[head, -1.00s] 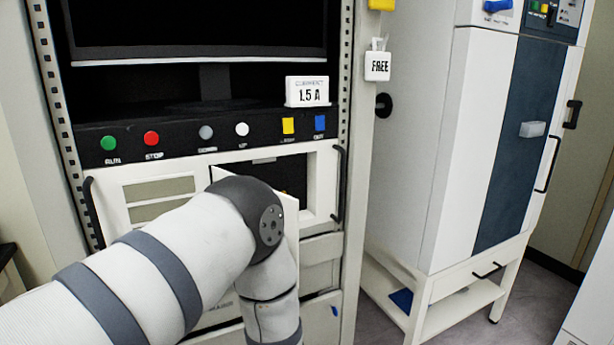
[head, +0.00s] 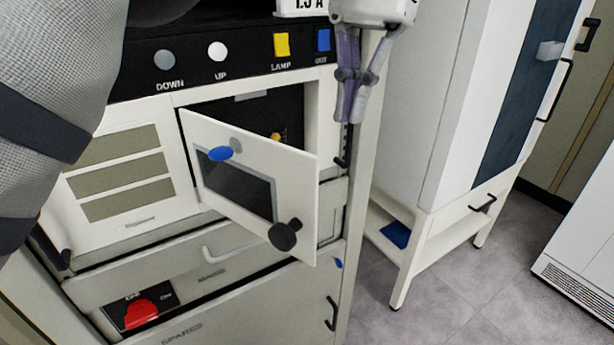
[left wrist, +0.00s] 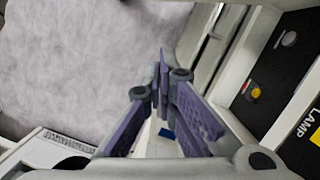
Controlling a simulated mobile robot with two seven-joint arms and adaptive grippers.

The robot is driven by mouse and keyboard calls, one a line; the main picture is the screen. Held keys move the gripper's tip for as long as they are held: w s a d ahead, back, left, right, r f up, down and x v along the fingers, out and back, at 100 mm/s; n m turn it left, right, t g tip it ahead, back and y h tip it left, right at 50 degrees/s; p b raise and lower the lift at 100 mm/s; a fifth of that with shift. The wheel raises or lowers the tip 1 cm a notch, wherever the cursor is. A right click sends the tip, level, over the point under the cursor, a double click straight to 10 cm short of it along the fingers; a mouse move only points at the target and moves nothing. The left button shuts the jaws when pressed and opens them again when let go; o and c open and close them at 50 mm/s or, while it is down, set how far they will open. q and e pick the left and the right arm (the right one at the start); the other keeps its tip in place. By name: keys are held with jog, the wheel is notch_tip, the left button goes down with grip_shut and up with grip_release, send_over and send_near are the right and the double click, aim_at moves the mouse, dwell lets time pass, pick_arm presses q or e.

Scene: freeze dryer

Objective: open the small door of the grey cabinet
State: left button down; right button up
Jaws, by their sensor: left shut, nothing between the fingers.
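The small door (head: 296,190) of the grey cabinet (head: 250,300) stands open in the head view. It is hinged at its left edge and swung out toward me. It has a dark window (head: 235,184), a blue knob (head: 220,153) and a black knob (head: 285,235). Behind it is a dark recess (head: 255,113). My left gripper (head: 353,117) is shut and empty, pointing down in front of the cabinet's right post, right of the door's free edge and apart from it. Its fingers (left wrist: 163,88) also show in the left wrist view. My right gripper is not in view.
A button strip (head: 130,62) runs above the opening. Below are a drawer with a handle (head: 235,250) and a red switch (head: 140,313). A tall white cabinet (head: 425,100) stands to the right on a stand. The floor (head: 440,290) in front of it is clear.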

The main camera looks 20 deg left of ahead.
pick_arm(q)
jog(key=s+a+f+p, duration=0.1)
jog(key=s+f+p, duration=0.2)
jog(key=s+f, duration=0.3)
jog(key=x, duration=0.3)
jog(key=shift+f, duration=0.25)
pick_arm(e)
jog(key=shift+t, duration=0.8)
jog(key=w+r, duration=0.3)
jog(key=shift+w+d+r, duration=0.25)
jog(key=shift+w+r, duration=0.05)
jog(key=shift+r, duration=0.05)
pick_arm(q)
jog(key=shift+w, duration=0.1)
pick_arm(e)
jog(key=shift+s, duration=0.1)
